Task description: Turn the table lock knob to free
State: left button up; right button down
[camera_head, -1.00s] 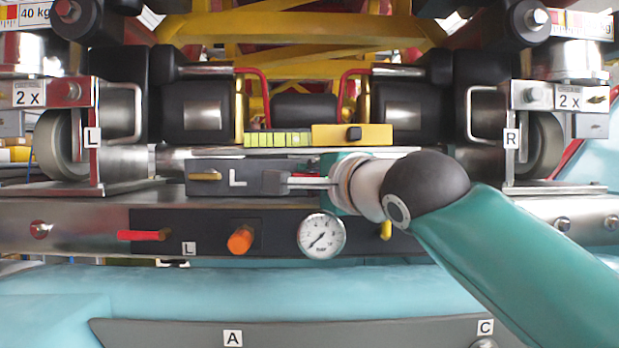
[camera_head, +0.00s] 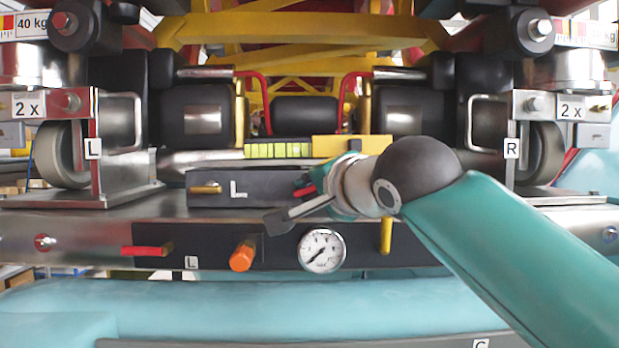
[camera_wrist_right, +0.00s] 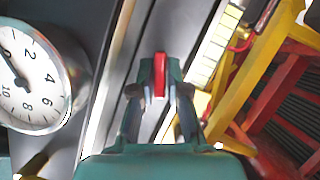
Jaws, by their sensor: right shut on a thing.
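My right gripper (camera_head: 290,205) reaches in from the right, in front of the dark box (camera_head: 262,181) marked L. A tilted grey finger with a dark tip shows in the head view. In the right wrist view the fingers (camera_wrist_right: 159,92) are close together, shut on a red knob (camera_wrist_right: 159,75). A bit of its red also shows beside the finger in the head view (camera_head: 305,190). Most of this red knob is hidden by the fingers, so I cannot tell its setting. My left gripper is out of view.
The panel below carries a red lever (camera_head: 147,251), an orange knob (camera_head: 242,256), a pressure gauge (camera_head: 322,250) and a yellow handle (camera_head: 386,235). Yellow blocks (camera_head: 352,146) sit just above the gripper. Wheel brackets (camera_head: 96,145) stand at both sides.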

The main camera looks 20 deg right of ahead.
jog(key=n+g+h+p, duration=0.1)
jog(key=n+p, duration=0.1)
jog(key=n, duration=0.1)
jog(key=shift+a+p, duration=0.2)
jog(key=shift+p, duration=0.1)
jog(key=shift+n+g+h+p, duration=0.6)
jog(key=shift+n+h+p, duration=0.2)
jog(key=shift+n+p, duration=0.35)
jog(key=shift+a+n+g+h+p, duration=0.1)
jog(key=shift+n+g+h+p, duration=0.3)
jog(key=shift+n+h+p, duration=0.6)
jog(key=shift+f+n, duration=0.1)
jog(key=shift+n, duration=0.85)
jog(key=shift+f, duration=0.1)
jog(key=c, duration=1.5)
grip_release()
jog(key=shift+w, duration=0.1)
jog(key=shift+r, duration=0.2)
